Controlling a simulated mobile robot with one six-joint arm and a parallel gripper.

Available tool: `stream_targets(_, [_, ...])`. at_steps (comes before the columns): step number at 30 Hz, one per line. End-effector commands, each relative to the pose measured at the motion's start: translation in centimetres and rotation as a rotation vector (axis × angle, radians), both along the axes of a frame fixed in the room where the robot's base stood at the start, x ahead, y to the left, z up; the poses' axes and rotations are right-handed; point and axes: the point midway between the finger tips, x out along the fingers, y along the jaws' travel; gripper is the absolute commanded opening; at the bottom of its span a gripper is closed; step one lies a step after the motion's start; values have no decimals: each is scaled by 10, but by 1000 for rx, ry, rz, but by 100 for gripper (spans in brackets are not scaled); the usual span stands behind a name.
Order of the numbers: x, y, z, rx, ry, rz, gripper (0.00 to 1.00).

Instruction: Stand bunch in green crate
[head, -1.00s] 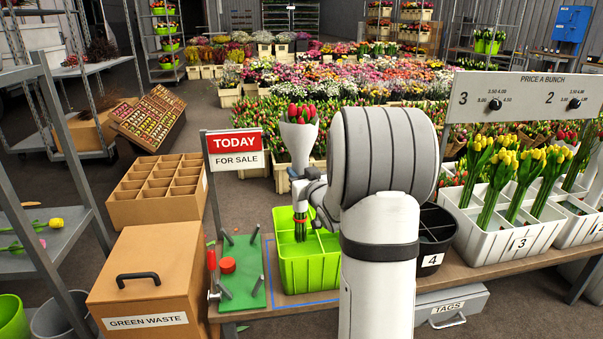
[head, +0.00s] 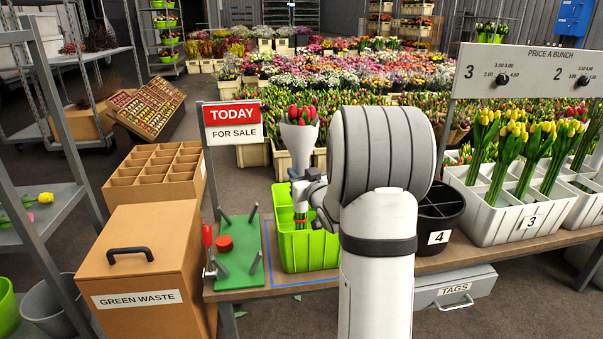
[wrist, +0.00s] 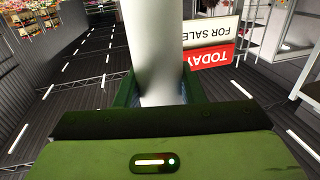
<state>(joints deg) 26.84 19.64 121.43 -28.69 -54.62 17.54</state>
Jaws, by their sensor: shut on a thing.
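The bunch (head: 299,133) is red tulips in a white paper sleeve, with a red band low on its green stems. My gripper (head: 303,187) is shut on the sleeve and holds the bunch upright over the green crate (head: 309,257). The stem ends are hidden behind the crate's front wall or inside it; I cannot tell if they touch the floor. In the wrist view the white sleeve (wrist: 154,40) stands between the fingers of my gripper (wrist: 158,92).
A green board with metal pegs (head: 238,255) stands left of the crate, with a TODAY sign (head: 233,122) behind. A black bucket (head: 438,215) and white crates of yellow tulips (head: 500,218) are to the right. A GREEN WASTE box (head: 150,265) is at the left.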

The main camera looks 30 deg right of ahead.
Motion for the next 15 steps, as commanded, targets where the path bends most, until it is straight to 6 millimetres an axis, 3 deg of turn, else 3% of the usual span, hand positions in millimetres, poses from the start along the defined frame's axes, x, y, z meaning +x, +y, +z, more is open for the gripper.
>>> stream_targets(15, [0, -1, -54, 0, -2, -1, 4])
